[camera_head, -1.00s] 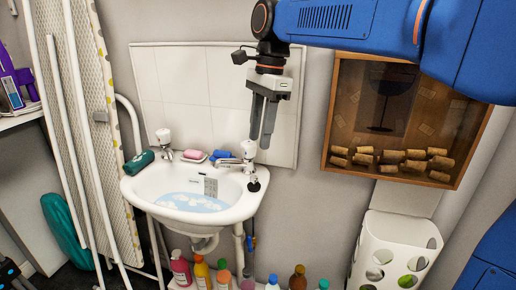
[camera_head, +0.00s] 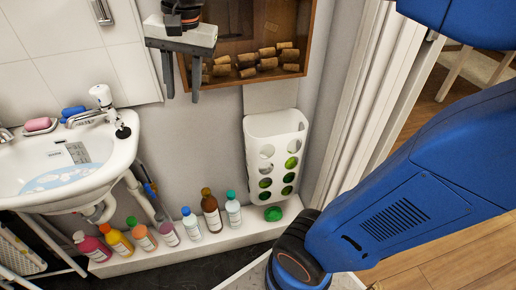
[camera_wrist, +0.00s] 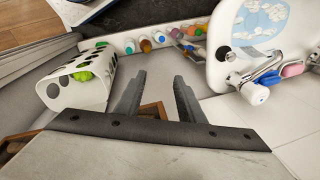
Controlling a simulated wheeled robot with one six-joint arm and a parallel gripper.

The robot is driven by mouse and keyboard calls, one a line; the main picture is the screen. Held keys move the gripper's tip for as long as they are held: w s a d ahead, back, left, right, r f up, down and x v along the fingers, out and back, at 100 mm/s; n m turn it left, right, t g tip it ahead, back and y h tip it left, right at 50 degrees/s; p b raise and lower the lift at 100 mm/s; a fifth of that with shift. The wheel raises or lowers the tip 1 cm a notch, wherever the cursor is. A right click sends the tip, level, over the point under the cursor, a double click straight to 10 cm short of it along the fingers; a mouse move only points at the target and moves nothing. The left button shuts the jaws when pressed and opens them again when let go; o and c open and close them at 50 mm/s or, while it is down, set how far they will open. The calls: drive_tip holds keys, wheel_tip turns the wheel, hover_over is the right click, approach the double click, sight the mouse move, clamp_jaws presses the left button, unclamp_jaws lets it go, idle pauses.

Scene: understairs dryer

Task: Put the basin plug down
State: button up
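The black basin plug (camera_head: 122,130) sits on the right back corner of the white basin (camera_head: 112,165), beside the tap (camera_head: 100,97). In the wrist view a dark round thing (camera_wrist: 222,53) on the basin's edge looks like the plug. My gripper (camera_head: 182,95) hangs to the right of the basin, in front of the cork case, apart from the plug. Its fingers are spread. The wrist view shows nothing between my gripper's fingertips (camera_wrist: 160,75).
Pink soap (camera_head: 40,125) and a blue item (camera_head: 73,112) lie on the basin's back ledge. Several bottles (camera_head: 211,212) stand on a low ledge below. A white holed holder (camera_head: 277,130) hangs on the wall at right, under the cork case (camera_head: 235,62).

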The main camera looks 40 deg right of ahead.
drive_tip(key=s+d+f+n+t+h, duration=0.1)
drive_tip(key=s+d+f+n+t, duration=0.2)
drive_tip(key=s+d+f+n, duration=0.4)
drive_tip(key=s+d+f, duration=0.4)
drive_tip(key=s+f, duration=0.2)
drive_tip(key=f, duration=0.2)
drive_tip(key=shift+s+d+f+n, duration=0.15)
drive_tip(key=shift+s+n, duration=0.05)
drive_tip(key=shift+n, duration=0.1)
idle(6.2)
